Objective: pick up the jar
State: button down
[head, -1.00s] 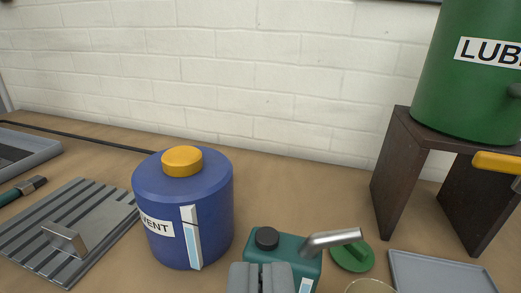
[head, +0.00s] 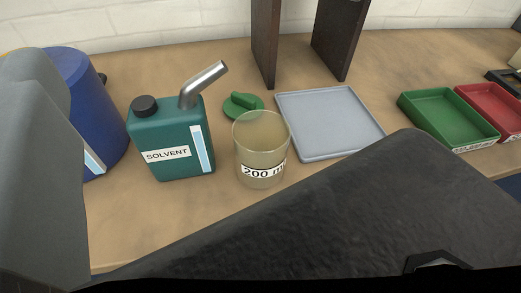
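The jar (head: 262,140) is a see-through, yellowish open-topped vessel with a label that reads "200 m", the rest cut off by its curve. It stands upright on the bench in the middle of the head view, and nothing holds it. A grey shape (head: 38,180) at the left edge and a large dark, rough shape at the bottom are close to the camera and look like parts of mine. I cannot make out fingertips, so whether my gripper is open or shut does not show. Neither shape visibly touches the jar.
A teal solvent can (head: 170,135) with a metal spout stands left of the jar, beside a blue drum (head: 95,115). A green lid (head: 241,104) lies behind the jar. A grey tray (head: 330,125), green bin (head: 447,118) and red bin (head: 490,108) are to the right.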

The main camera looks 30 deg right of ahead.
aim_at(262, 138)
jog(key=j, duration=0.45)
jog(key=i+j+z, duration=0.1)
jog(key=j+z, duration=0.2)
jog(key=j, duration=0.4)
jog(key=j+z, duration=0.25)
jog(key=j, duration=0.5)
jog(key=z, duration=1.2)
